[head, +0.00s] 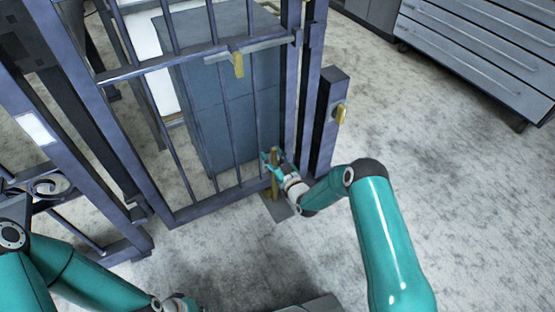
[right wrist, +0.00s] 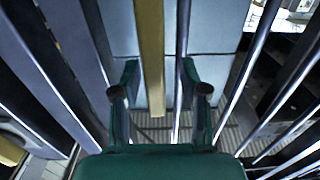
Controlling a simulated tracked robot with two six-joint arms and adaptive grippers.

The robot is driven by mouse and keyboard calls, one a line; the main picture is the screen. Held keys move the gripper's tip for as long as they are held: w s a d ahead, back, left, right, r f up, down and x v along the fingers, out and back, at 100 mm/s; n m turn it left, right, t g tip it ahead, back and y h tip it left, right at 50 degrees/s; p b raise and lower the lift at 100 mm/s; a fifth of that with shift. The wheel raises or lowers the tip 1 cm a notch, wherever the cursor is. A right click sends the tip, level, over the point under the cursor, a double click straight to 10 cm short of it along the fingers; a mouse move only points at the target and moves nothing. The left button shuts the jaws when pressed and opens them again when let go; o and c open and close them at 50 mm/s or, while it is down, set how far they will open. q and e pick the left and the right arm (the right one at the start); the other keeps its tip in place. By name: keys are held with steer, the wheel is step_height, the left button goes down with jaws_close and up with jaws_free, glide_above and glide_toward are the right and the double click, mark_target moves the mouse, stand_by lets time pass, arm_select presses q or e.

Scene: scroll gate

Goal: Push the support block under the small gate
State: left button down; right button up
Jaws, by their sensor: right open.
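The small gate (head: 227,110) is a dark metal frame with upright bars, in the middle of the head view. It has a yellow handle (head: 239,65) near its upper rail. My right gripper (head: 270,158) is open at the gate's lower right corner. A yellow upright bar (head: 275,182) is there; in the right wrist view the bar (right wrist: 151,60) runs between the two spread fingers (right wrist: 159,95). I cannot tell whether they touch it. I cannot make out for sure which piece is the support block. My left arm's wrist shows at the bottom edge; its fingers are out of frame.
A blue-grey cabinet (head: 205,110) stands behind the bars. A drawer unit (head: 490,45) is at upper right. The concrete floor (head: 450,170) on the right is clear.

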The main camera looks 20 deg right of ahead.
steer(key=s+d, duration=0.2)
steer(key=s, duration=0.9)
steer(key=shift+s+d, duration=0.15)
steer(key=shift+s, duration=0.15)
steer(key=s+a+r+g+y+p, duration=0.1)
steer(key=a+r+g+p, duration=0.15)
steer(key=a+r, duration=0.35)
steer(key=s+a+f+m+g, duration=0.1)
steer(key=s+f+g, duration=0.3)
steer(key=s, duration=0.5)
steer(key=s+a+f+m+g+p, duration=0.1)
steer(key=s+f+m+g, duration=0.1)
steer(key=s+g, duration=0.5)
steer(key=s+a+f+m+g, duration=0.1)
steer(key=s+f+g, duration=0.25)
steer(key=s, duration=0.75)
step_height(320, 180, up, 38)
steer(key=s+p, duration=0.1)
steer(key=p, duration=3.7)
steer(key=shift+a, duration=0.25)
